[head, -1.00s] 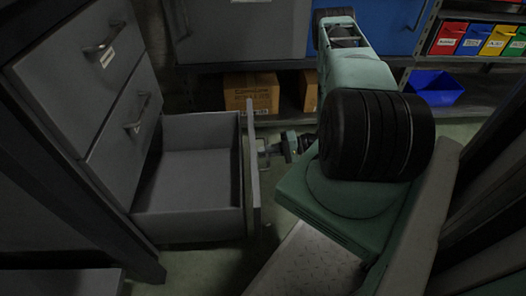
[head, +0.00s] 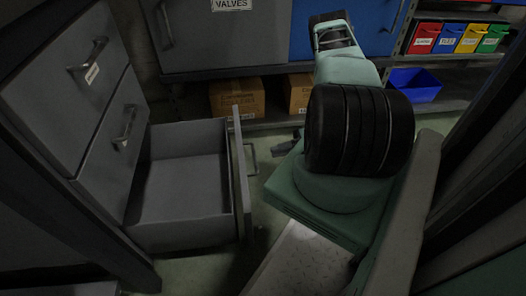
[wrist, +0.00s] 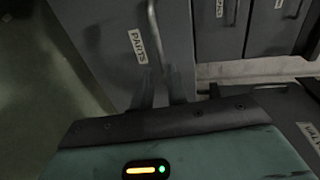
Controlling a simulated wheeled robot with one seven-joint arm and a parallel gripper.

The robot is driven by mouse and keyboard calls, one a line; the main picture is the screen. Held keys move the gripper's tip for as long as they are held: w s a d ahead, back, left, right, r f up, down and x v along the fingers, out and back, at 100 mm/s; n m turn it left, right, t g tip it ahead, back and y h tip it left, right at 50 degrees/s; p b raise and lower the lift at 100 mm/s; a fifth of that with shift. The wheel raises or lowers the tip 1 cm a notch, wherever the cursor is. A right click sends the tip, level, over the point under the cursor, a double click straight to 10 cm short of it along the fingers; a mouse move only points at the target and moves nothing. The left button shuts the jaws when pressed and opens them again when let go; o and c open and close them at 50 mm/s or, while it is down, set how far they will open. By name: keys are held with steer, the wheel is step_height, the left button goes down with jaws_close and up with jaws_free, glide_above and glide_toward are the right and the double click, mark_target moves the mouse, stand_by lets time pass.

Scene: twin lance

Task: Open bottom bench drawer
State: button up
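The bottom bench drawer (head: 185,190) is pulled well out of the grey bench on the left in the head view, and its inside looks empty. Its front panel (head: 241,185) is seen nearly edge-on, with the handle (head: 252,160) facing right. In the wrist view the drawer front with a PARTS label (wrist: 138,46) and its bar handle (wrist: 158,35) are close ahead. My gripper (wrist: 163,88) shows its two dark fingers apart, near the handle's end. In the head view my gripper (head: 286,146) is partly hidden by my arm, with a small gap to the handle.
Two closed drawers (head: 65,80) are above the open one. A shelf at the back holds cardboard boxes (head: 236,98), a blue bin (head: 415,85) and several coloured bins (head: 456,38). Bare floor (head: 205,270) shows in front of the drawer.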

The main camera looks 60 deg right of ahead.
steer(key=p+v, duration=0.1)
steer(key=v, duration=0.7)
steer(key=shift+s+d, duration=0.15)
